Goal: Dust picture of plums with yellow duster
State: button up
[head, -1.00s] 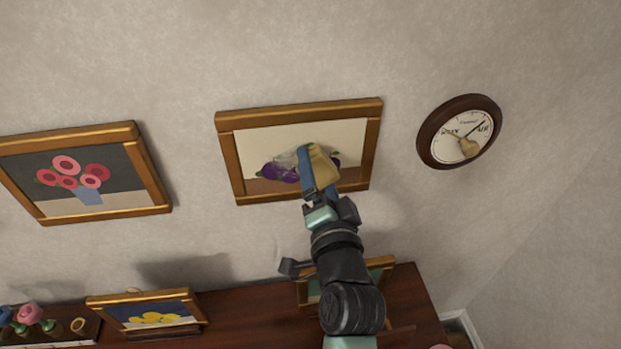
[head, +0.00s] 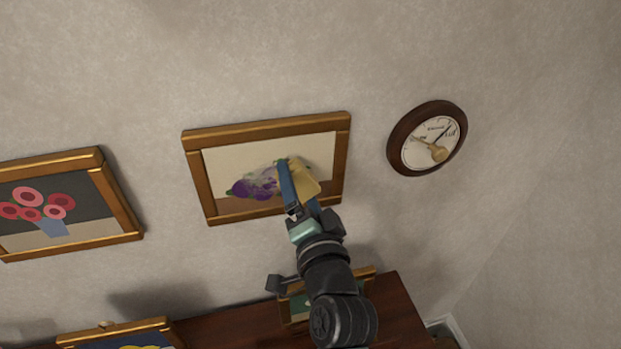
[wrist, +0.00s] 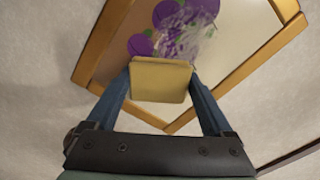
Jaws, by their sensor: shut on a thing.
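The picture of plums (head: 322,147) hangs on the wall in a gold-brown frame, in the middle of the head view. Its purple plums are partly covered by a greyish, dusty-looking patch. My gripper (head: 296,172) is in front of the picture's lower right part and shut on the yellow duster (head: 304,180). In the wrist view the duster (wrist: 160,80) sits between both blue fingers, with the plum picture (wrist: 112,48) just beyond it. The plums and a whitish smear show above the duster there. I cannot tell whether the duster touches the canvas.
A flower picture (head: 122,205) hangs to the left, and a round clock (head: 398,140) hangs to the right. Below, a dark wooden top (head: 235,328) bears a lemon picture (head: 75,341) and another framed picture (head: 298,308) partly behind my arm.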

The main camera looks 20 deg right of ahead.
aim_at(237, 184)
jog(key=shift+a+r, duration=0.15)
jog(key=shift+a, duration=0.75)
jog(key=a+p, duration=0.2)
jog(key=p, duration=0.1)
jog(key=shift+a+r, duration=0.15)
jog(key=shift+a, duration=0.15)
jog(key=shift+a+p, duration=0.6)
jog(key=shift+p, duration=0.15)
jog(key=shift+a+f, duration=0.2)
jog(key=shift+a+r+p, duration=0.15)
jog(key=shift+a+p, duration=0.1)
jog(key=shift+p, duration=0.55)
jog(key=shift+a+p, duration=0.75)
jog(key=shift+p, duration=0.4)
jog(key=a+p, duration=0.1)
jog(key=p, duration=0.2)
jog(key=shift+p, duration=0.4)
jog(key=shift+s+a+f+p, duration=0.1)
jog(key=shift+a+f+p, duration=0.1)
jog(key=shift+a+p, duration=0.25)
jog(key=shift+d+r, duration=0.1)
